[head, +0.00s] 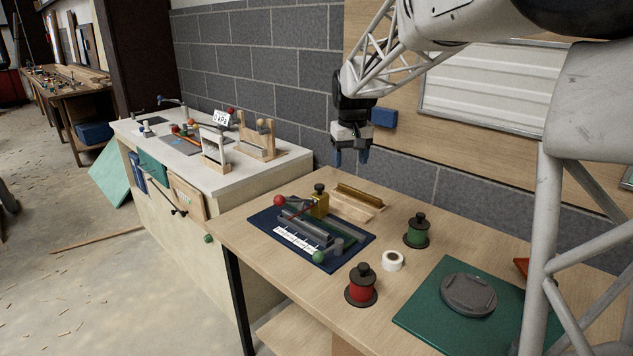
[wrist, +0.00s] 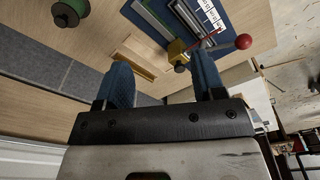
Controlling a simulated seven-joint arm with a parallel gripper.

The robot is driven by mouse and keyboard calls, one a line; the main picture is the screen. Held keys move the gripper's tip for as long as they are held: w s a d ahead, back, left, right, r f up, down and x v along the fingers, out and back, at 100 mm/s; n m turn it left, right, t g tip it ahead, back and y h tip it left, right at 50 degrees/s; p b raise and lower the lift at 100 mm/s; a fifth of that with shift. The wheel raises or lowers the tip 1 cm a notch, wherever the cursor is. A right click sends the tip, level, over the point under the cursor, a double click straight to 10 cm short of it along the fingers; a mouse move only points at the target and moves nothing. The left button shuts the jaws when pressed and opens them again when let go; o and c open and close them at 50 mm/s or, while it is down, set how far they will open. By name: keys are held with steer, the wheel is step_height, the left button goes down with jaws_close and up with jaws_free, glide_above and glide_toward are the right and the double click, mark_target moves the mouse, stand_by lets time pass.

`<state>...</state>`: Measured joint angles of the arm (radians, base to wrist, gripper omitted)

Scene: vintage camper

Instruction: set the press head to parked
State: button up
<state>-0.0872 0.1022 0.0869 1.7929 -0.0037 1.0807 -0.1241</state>
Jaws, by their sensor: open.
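A small press (head: 305,222) stands on a dark blue base (head: 268,228) on the wooden bench. It has grey rails, a white marked strip (head: 297,240), a brass block with a black knob (head: 319,203) at its far end, a red ball (head: 279,201) on a thin red lever, and a green ball (head: 318,257) at the near end. I cannot tell which part is the press head. The brass block (wrist: 177,50) and red ball (wrist: 243,41) also show in the wrist view. My gripper (head: 350,157) is open and empty, above and behind the press, pointing down.
A wooden tray with a brass bar (head: 358,197) lies behind the press. A green spool (head: 417,231), a red spool (head: 361,286) and a white tape roll (head: 392,261) stand to its right. A green mat bears a grey disc (head: 468,294). A wall is close behind my gripper.

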steer(key=w+a+f, duration=0.3)
steer(key=w+f, duration=0.1)
steer(key=w, duration=0.6)
steer(key=n, duration=0.1)
glide_above(320, 185)
steer(key=shift+g, duration=0.4)
step_height(320, 185, down, 7)
steer(key=shift+a, duration=0.15)
steer(key=shift+f, duration=0.1)
steer(key=shift+f, duration=3.85)
jaws_close()
steer(key=w+a, duration=1)
steer(key=shift+w+a+r, duration=0.15)
steer(key=shift+w+a, duration=0.05)
steer(key=shift+w, duration=0.1)
jaws_free()
